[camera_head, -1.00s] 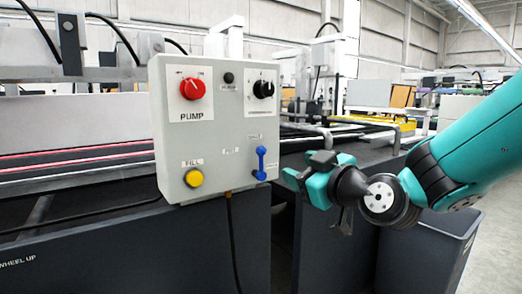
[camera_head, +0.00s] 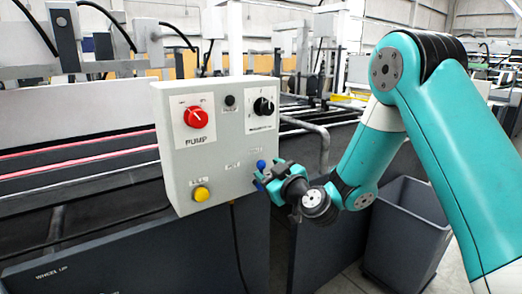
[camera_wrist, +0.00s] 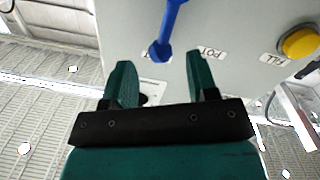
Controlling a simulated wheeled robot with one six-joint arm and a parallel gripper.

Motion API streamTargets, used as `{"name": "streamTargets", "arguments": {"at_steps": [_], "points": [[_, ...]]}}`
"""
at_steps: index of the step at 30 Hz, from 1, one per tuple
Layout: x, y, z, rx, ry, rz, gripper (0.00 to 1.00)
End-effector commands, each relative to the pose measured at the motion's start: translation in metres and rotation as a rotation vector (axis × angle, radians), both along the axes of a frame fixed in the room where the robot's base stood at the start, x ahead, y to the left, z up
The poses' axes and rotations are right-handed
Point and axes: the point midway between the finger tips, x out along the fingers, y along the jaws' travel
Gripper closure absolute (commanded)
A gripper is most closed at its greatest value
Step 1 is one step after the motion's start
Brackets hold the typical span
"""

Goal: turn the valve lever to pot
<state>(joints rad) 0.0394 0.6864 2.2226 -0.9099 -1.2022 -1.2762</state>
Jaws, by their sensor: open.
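The blue valve lever (camera_head: 261,165) is on the right side of the grey control box (camera_head: 212,130). It stands roughly upright, with its knob up, and is partly hidden by my gripper (camera_head: 268,176). In the wrist view the lever (camera_wrist: 172,25) points down the picture, its round knob close ahead of the gap between my fingers (camera_wrist: 160,66). My fingers are open, one on each side of the knob's line; I cannot tell if they touch it. A label by the knob is partly covered. The POT label (camera_wrist: 212,52) lies just right of the knob.
The box also bears a red PUMP knob (camera_head: 195,117), a black selector (camera_head: 263,106) and a yellow button (camera_head: 201,194), also in the wrist view (camera_wrist: 299,43). A grey bent pipe (camera_head: 318,135) is right of the box. A grey bin (camera_head: 405,235) stands below my arm.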

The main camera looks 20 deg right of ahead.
Motion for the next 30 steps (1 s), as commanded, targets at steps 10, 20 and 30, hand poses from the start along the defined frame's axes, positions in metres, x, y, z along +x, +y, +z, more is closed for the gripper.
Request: {"name": "streamTargets", "arguments": {"at_steps": [10, 20, 30], "points": [[0.037, 0.010, 0.003, 0.000, 0.001, 0.002, 0.47], [0.043, 0.011, -0.001, 0.000, 0.000, 0.001, 0.47], [0.043, 0.011, 0.000, 0.000, 0.000, 0.000, 1.00]]}}
